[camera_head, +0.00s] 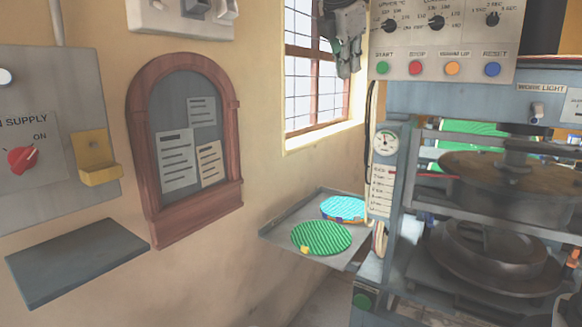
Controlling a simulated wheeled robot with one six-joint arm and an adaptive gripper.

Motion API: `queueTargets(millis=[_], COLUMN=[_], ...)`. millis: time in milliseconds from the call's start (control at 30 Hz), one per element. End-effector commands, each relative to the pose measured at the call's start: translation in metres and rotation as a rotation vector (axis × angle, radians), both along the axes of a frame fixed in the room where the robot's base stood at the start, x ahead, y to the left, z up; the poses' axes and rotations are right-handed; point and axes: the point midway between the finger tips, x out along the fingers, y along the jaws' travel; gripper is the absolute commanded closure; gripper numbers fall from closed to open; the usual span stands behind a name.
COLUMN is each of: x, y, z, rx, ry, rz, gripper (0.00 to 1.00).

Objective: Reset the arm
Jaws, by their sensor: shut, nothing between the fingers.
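My arm and gripper do not show in the head view. The plate press (400,193) stands at the right, with its round dark upper platen (500,172) above a round lower platen (490,255). A gap shows between the two. The control panel (445,42) above has dials and a row of buttons: green start (382,68), a red one (415,68), an orange one (452,68) and blue reset (492,69).
A grey tray (285,229) left of the press holds a green ridged disc (321,238) and a blue disc (343,208). A supply box with a red knob (23,160), a shelf (75,260) and a notice board (190,125) line the left wall. Grey gloves (345,35) hang near the window.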

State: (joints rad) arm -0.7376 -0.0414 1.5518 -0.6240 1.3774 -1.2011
Motion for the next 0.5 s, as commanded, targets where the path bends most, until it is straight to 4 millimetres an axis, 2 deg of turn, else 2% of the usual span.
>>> queueTargets(millis=[33, 67, 167, 200, 267, 400, 500], x=[-0.010, -0.017, -0.050, -0.068, -0.095, -0.168, -0.218], y=[-0.001, -0.005, -0.040, -0.058, -0.086, -0.147, -0.181], z=[-0.029, -0.046, -0.107, -0.130, -0.163, -0.230, -0.267], rx=[0.111, 0.188, 0.455, 0.554, 0.684, 0.922, 1.021], ry=[0.009, 0.014, 0.039, 0.046, 0.052, 0.044, 0.019], rz=[-0.099, -0.180, -0.519, -0.671, -0.890, -1.352, -1.558], gripper=[1.00, 1.00, 1.00, 1.00, 1.00, 1.00, 1.00])
